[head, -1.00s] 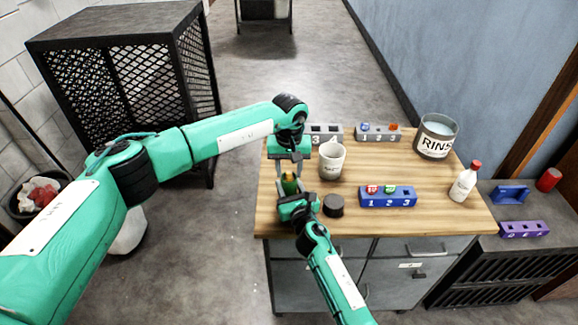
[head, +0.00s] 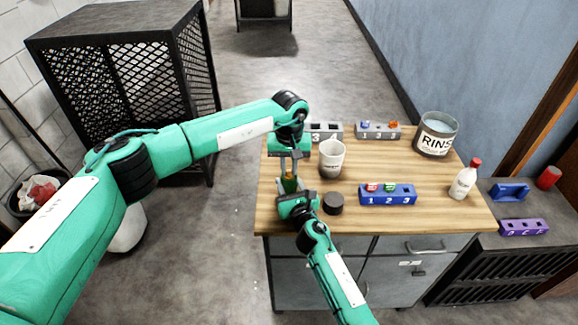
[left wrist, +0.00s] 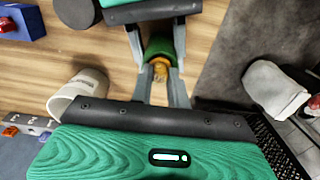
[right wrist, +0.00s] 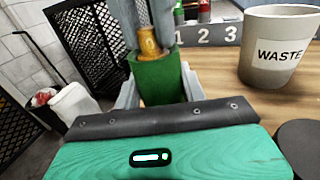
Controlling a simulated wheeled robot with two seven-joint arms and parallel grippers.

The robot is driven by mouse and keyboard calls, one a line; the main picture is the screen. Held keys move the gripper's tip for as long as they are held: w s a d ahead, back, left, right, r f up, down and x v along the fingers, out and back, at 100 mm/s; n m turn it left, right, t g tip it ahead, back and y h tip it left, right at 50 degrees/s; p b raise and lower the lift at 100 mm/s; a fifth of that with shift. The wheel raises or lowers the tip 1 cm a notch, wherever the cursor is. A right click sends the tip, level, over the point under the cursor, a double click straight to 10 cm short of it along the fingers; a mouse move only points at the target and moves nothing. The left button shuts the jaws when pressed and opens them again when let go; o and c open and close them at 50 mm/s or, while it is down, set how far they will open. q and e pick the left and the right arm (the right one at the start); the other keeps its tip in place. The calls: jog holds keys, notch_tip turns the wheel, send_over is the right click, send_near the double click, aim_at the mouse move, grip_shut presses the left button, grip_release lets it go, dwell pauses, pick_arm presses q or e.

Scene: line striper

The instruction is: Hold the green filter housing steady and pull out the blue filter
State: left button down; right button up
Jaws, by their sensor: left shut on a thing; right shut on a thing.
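The green filter housing (head: 289,186) stands at the left edge of the wooden worktop, held by my right gripper (head: 296,197). In the right wrist view the housing (right wrist: 159,80) sits between that gripper's fingers. An amber, not blue, cylindrical piece (right wrist: 148,42) sticks out of its top. It also shows in the left wrist view (left wrist: 160,68). My left gripper (head: 289,165) comes down from above and is shut on this amber piece. The piece's lower part is hidden inside the housing. A small blue piece (head: 366,125) sits in the grey rack at the back.
A WASTE cup (head: 331,158) stands close right of the grippers, with a dark round disc (head: 333,204) in front. A blue numbered rack (head: 388,201), the grey rack (head: 378,134), a RINSE bucket (head: 436,135) and a bottle (head: 464,180) stand further right.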

pick_arm(q)
jog(key=shift+r, duration=0.7)
notch_tip(320, 180, up, 11)
jog(key=shift+f, duration=0.15)
dwell(1.7)
pick_arm(e)
jog(key=o, duration=1.3)
